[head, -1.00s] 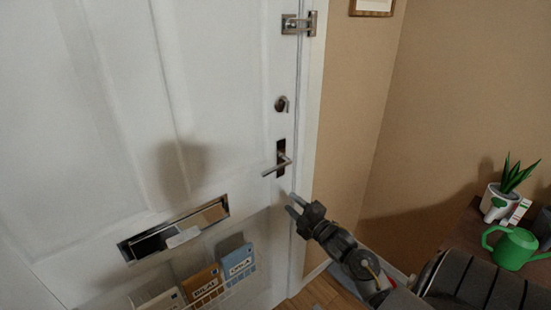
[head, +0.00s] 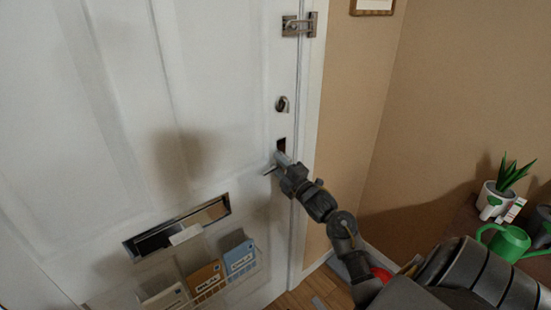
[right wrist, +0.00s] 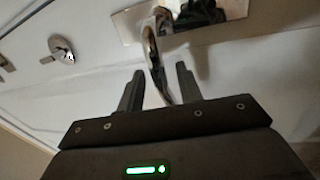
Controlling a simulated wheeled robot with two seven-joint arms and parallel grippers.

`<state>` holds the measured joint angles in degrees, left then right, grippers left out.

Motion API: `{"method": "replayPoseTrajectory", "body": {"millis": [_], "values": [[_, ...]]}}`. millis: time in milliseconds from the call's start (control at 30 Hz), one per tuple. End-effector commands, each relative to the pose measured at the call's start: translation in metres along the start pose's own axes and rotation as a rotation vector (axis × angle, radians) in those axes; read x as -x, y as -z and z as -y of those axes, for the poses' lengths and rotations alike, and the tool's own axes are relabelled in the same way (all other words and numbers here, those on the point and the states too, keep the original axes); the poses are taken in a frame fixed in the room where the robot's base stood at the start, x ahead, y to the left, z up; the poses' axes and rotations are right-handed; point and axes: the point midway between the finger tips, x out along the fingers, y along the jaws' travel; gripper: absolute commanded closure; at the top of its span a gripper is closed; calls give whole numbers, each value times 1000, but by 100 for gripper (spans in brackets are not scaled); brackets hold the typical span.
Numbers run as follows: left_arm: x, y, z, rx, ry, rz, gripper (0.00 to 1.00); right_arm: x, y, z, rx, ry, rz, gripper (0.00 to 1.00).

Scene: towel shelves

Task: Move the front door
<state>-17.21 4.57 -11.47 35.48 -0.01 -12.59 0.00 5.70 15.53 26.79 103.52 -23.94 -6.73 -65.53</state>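The white front door (head: 105,110) fills the left of the head view and looks shut against its frame. Its lever handle (head: 281,144) is at the right edge, mostly hidden behind my right gripper (head: 283,165). In the right wrist view, the metal lever (right wrist: 156,62) runs between the two dark fingers of my right gripper (right wrist: 158,78). The fingers are open, one on each side of the lever, with visible gaps. I cannot tell whether either touches it. My left gripper is not in view.
A lock knob (head: 282,104) and a latch (head: 299,24) sit above the handle. A mail slot (head: 180,226) and a rack of folders (head: 207,278) are lower on the door. A plant (head: 499,190) and green watering can (head: 508,242) stand at the right.

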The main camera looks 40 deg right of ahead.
Motion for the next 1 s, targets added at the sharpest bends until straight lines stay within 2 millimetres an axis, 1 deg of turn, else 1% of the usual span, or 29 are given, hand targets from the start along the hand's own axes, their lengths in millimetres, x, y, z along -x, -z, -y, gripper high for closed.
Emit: {"method": "replayPoseTrajectory", "body": {"millis": [33,167,467,567,700,767,1000], "values": [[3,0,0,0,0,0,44,-6,0,-1,-2,0,0,64],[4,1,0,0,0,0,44,-15,0,0,-1,0,0,64],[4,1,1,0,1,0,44,-17,0,1,0,1,-1,64],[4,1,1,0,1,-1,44,-17,0,0,0,1,-1,75],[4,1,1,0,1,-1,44,-17,0,0,0,0,-1,93],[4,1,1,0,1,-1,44,-17,0,0,0,0,-1,100],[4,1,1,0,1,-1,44,-17,0,-1,0,-2,-1,100]]}}
